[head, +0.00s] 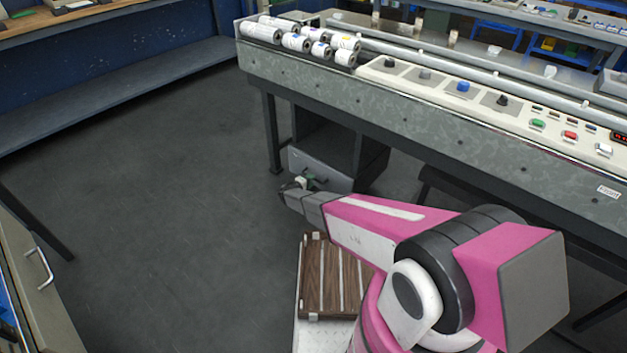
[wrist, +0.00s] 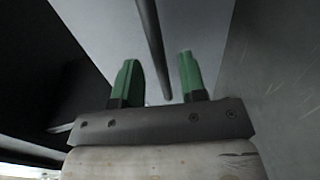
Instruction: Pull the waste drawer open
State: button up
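The waste drawer (head: 312,165) is a grey-fronted drawer low in a dark cabinet under the machine's left end. Its front looks about flush with the cabinet. My gripper (head: 302,181) is at the drawer front, partly hidden by my own arm. In the wrist view my gripper (wrist: 162,75) has two green fingers standing apart. The dark bar handle (wrist: 151,45) of the drawer runs down between the fingers, with visible gaps on both sides. The pale drawer front (wrist: 205,25) lies behind it.
The flow wrapper (head: 430,110) stands above the cabinet, with several white rolls (head: 262,33) and control knobs on top. Open dark floor (head: 150,200) lies left of the cabinet. A cabinet with a metal handle (head: 38,268) stands at the lower left.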

jog(key=shift+x, duration=1.35)
